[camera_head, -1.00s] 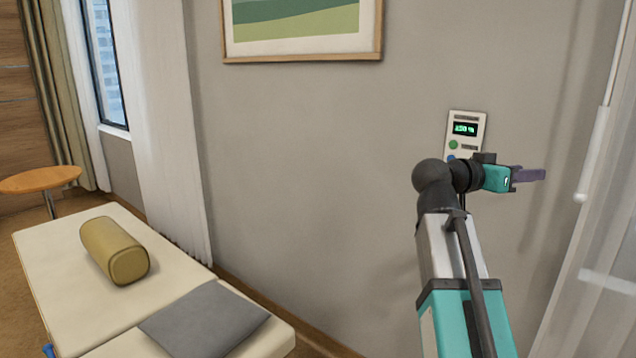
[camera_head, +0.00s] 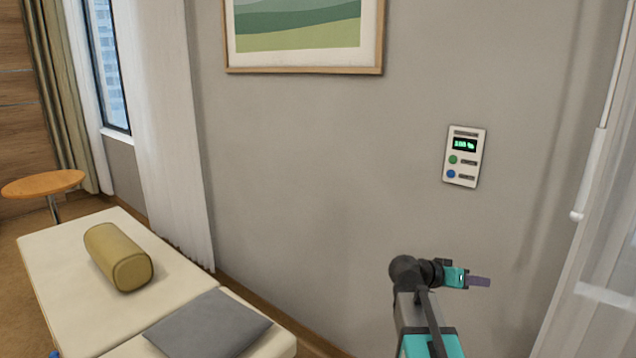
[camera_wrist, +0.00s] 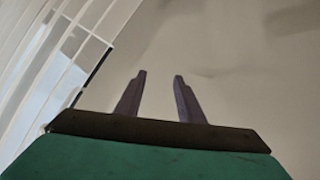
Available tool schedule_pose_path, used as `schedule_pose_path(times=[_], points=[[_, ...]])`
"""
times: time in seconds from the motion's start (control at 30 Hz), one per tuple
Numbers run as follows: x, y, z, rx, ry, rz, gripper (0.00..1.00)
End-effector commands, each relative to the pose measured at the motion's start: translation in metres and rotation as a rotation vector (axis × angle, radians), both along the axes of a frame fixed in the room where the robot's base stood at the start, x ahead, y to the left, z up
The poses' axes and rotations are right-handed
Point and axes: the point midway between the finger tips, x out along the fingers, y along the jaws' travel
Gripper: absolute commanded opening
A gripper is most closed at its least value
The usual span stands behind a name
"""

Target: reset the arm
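My gripper (camera_head: 479,282) is at the lower right of the head view, pointing right, in front of the bare wall and below the wall panel. In the wrist view its two purple fingers (camera_wrist: 158,78) stand apart with only wall showing between them, so it is open and empty. My arm is low, with its lower part cut off by the bottom edge of the picture.
A white wall panel (camera_head: 463,157) with a lit green display and green and blue buttons hangs above my gripper. A bed (camera_head: 60,262) with a yellow bolster (camera_head: 118,257) and grey pillow (camera_head: 207,325) stands left. A round table (camera_head: 42,184) is beyond. White glazed panelling (camera_head: 590,270) borders the right.

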Motion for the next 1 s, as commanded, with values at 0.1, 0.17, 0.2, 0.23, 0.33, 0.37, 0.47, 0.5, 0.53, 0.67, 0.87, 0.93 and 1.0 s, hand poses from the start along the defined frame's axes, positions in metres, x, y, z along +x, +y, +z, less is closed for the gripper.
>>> schedule_pose_path(times=[0.1,0.17,0.2,0.23,0.33,0.37,0.47,0.5,0.53,0.67,0.87,0.93,1.0], points=[[-0.005,0.006,-0.036,0.032,0.063,0.011,0.35],[-0.008,0.009,-0.054,0.05,0.094,0.016,0.35],[-0.011,0.011,-0.066,0.06,0.113,0.019,0.35],[-0.013,0.013,-0.075,0.069,0.129,0.022,0.35],[-0.021,0.019,-0.106,0.099,0.181,0.03,0.35],[-0.023,0.021,-0.115,0.109,0.197,0.032,0.35],[-0.034,0.027,-0.145,0.139,0.25,0.04,0.35],[-0.038,0.029,-0.156,0.151,0.271,0.043,0.35],[-0.042,0.031,-0.165,0.161,0.287,0.045,0.35],[-0.059,0.041,-0.202,0.205,0.358,0.055,0.35],[-0.092,0.056,-0.257,0.274,0.468,0.07,0.35],[-0.105,0.061,-0.275,0.299,0.508,0.075,0.35],[-0.119,0.067,-0.293,0.326,0.547,0.08,0.35]])
